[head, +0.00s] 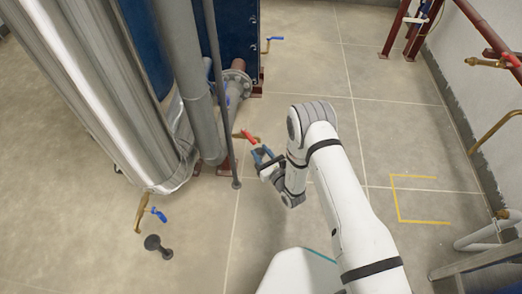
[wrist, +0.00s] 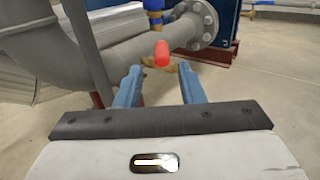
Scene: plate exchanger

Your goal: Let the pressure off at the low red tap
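The low red tap (head: 249,137) has a red lever on a small brass body, near the foot of the grey pipe. In the wrist view the red lever (wrist: 161,54) points toward me, with part of the brass body (wrist: 171,68) showing behind it. My gripper (head: 262,155) is just short of the tap in the head view. In the wrist view my gripper (wrist: 161,84) has its two blue fingers wide apart and nothing between them. The red lever shows beyond the fingertips, roughly midway between them. I see no contact.
A thin grey upright pipe (head: 222,90) stands left of the tap. A grey flanged pipe (wrist: 150,45) runs behind it. A blue-handled tap (head: 159,214) sits low at left, near a dark floor fitting (head: 157,246). The floor to the right is open, with a yellow corner marking (head: 398,200).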

